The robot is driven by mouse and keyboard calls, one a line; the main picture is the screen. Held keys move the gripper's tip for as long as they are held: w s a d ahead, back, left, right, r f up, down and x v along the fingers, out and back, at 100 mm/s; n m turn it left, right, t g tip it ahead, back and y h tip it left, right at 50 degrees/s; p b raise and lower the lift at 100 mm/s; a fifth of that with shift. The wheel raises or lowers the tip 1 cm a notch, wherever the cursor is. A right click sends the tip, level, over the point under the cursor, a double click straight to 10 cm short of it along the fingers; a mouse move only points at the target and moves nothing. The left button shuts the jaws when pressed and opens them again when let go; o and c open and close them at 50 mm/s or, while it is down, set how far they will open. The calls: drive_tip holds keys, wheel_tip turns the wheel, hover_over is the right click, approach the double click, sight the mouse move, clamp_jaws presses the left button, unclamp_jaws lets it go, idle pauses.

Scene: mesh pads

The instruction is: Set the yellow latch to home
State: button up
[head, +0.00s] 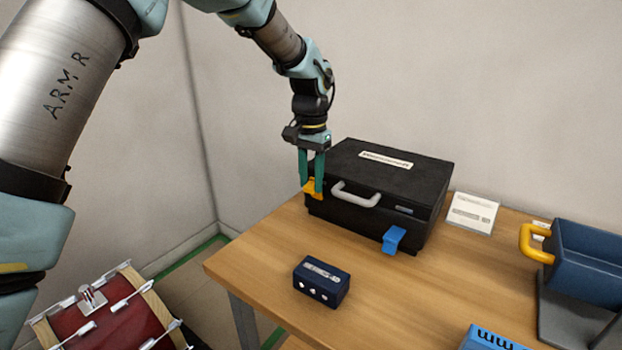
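A black case (385,180) with a grey handle (357,195) stands closed on the wooden table. The yellow latch (312,189) is on the left part of its front face. A blue latch (393,239) sticks out from the right part of the same face. My gripper (312,187) points down at the yellow latch, with its two green fingers apart and the latch showing between and behind the tips. Whether the fingers touch the latch, I cannot tell. The fingers partly hide the latch.
A small dark blue box (321,281) lies on the table (410,310) in front of the case. A white card (472,213) is to the right of the case. A blue bin with a yellow handle (536,243) stands at the right. A red drum (110,315) is at the lower left.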

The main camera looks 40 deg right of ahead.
clamp_jaws()
drive_tip(key=shift+r, duration=0.1)
drive_tip(key=y+p, duration=0.1)
drive_tip(key=p, duration=0.2)
drive_tip(key=shift+w+d+r, duration=0.1)
drive_tip(key=shift+d+r, duration=0.25)
drive_tip(key=shift+d+y+p, duration=0.25)
drive_tip(key=shift+y+p, duration=0.15)
drive_tip(key=shift+p, duration=0.7)
drive_tip(key=shift+w+f+g, duration=0.1)
drive_tip(key=shift+f+g, duration=0.05)
drive_tip(key=shift+g, duration=0.15)
drive_tip(key=o, duration=0.5)
unclamp_jaws()
drive_tip(key=shift+f, duration=0.1)
